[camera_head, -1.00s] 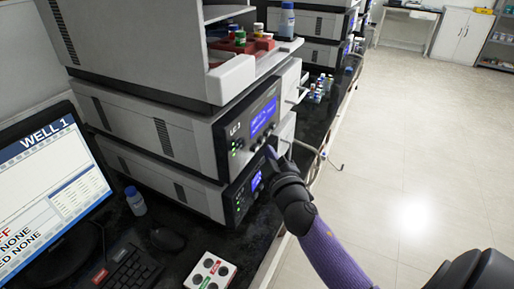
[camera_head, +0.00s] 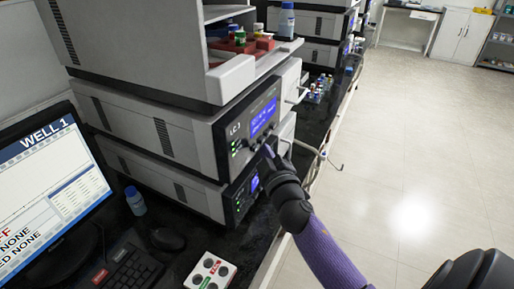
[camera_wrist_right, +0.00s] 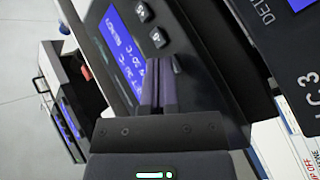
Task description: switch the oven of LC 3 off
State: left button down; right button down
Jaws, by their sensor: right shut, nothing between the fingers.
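The LC 3 unit (camera_head: 231,147) is a grey box with a dark front panel, in the middle of the stack. Its blue lit screen (camera_head: 263,116) has green lights to the left and small buttons below it. My right gripper (camera_head: 268,152) is shut and empty, its fingertips close at the lower right of this panel. In the right wrist view, the shut fingers (camera_wrist_right: 160,62) point at the panel beside a row of dark buttons (camera_wrist_right: 157,37). The blue screen (camera_wrist_right: 125,50) shows text, turned sideways. I cannot tell whether the fingertips touch a button. My left gripper is not in view.
Another unit with a small lit screen (camera_head: 255,184) is below. A tray unit (camera_head: 235,78) with a red rack (camera_head: 240,47) is above. A monitor (camera_head: 50,190), keyboard (camera_head: 128,268) and button box (camera_head: 209,272) stand at the left front. Floor at the right is clear.

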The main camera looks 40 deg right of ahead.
jog(key=shift+w+a, duration=0.15)
jog(key=shift+w, duration=0.2)
dwell(0.5)
dwell(0.3)
jog(key=shift+s+d, duration=0.35)
jog(key=shift+s, duration=0.4)
jog(key=s, duration=0.1)
jog(key=s+d, duration=0.1)
jog(key=s, duration=0.1)
jog(key=s+d+p, duration=0.1)
jog(key=shift+s+d, duration=0.15)
jog(key=shift+s, duration=0.05)
dwell(0.5)
